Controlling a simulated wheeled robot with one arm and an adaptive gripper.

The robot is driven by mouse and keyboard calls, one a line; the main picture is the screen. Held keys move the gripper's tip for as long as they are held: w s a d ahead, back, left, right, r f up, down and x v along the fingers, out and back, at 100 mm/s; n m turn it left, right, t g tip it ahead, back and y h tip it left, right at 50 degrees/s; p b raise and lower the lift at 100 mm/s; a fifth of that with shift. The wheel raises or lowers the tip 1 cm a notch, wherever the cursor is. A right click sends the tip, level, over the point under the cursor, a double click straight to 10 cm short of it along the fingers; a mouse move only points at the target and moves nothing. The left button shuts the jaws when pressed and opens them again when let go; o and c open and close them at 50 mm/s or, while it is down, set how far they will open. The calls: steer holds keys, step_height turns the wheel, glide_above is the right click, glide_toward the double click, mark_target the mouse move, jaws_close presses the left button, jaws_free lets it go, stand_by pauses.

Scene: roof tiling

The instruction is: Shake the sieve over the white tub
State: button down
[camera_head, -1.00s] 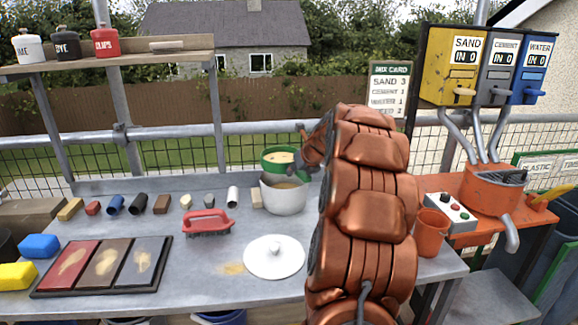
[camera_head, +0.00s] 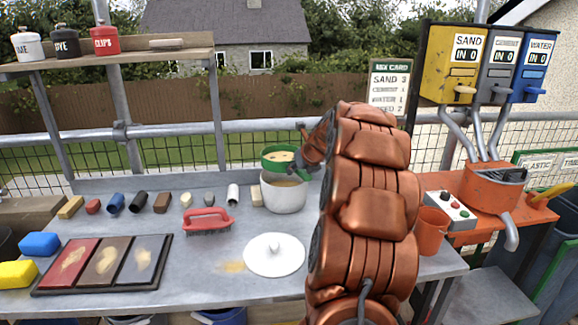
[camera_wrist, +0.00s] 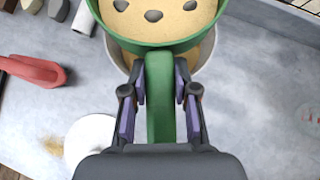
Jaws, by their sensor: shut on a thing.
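The green sieve (camera_head: 269,161) is held above the white tub (camera_head: 284,195) on the bench. In the wrist view, my gripper (camera_wrist: 161,92) is shut on the green handle of the sieve (camera_wrist: 160,118). Sand and several dark stones lie in the sieve bowl. The white tub (camera_wrist: 205,50) shows below the sieve, with sand-coloured material inside. In the head view my gripper (camera_head: 306,160) is partly hidden by my own arm.
A white round lid (camera_head: 274,256) lies in front of the tub. A red-handled brush (camera_head: 208,222) and several small samples stand to the left. An orange bucket (camera_head: 431,232) is right of my arm.

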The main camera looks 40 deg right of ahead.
mark_target(303, 171)
steer(key=s, duration=0.1)
steer(key=s+a, duration=0.1)
steer(key=s, duration=0.1)
steer(key=shift+s+r, duration=0.15)
steer(key=shift+r, duration=0.05)
steer(key=shift+w+d+f, duration=0.1)
steer(key=shift+w+d, duration=0.2)
steer(key=shift+w, duration=0.65)
steer(key=shift+w+d+f, duration=0.1)
steer(key=shift+w+d, duration=0.2)
steer(key=shift+w, duration=0.6)
steer(key=shift+r, duration=0.1)
steer(key=s, duration=0.2)
steer(key=s+a, duration=0.1)
steer(key=shift+s, duration=0.35)
steer(key=w, duration=0.2)
steer(key=w+d, duration=0.1)
steer(key=shift+w, duration=0.4)
steer(key=shift+s+a+r, duration=0.1)
steer(key=shift+s+a, duration=0.2)
steer(key=shift+s, duration=0.65)
steer(key=shift+s+a, duration=0.25)
steer(key=shift+s, duration=0.7)
steer(key=w, duration=0.2)
steer(key=w+d, duration=0.1)
steer(key=shift+w, duration=0.35)
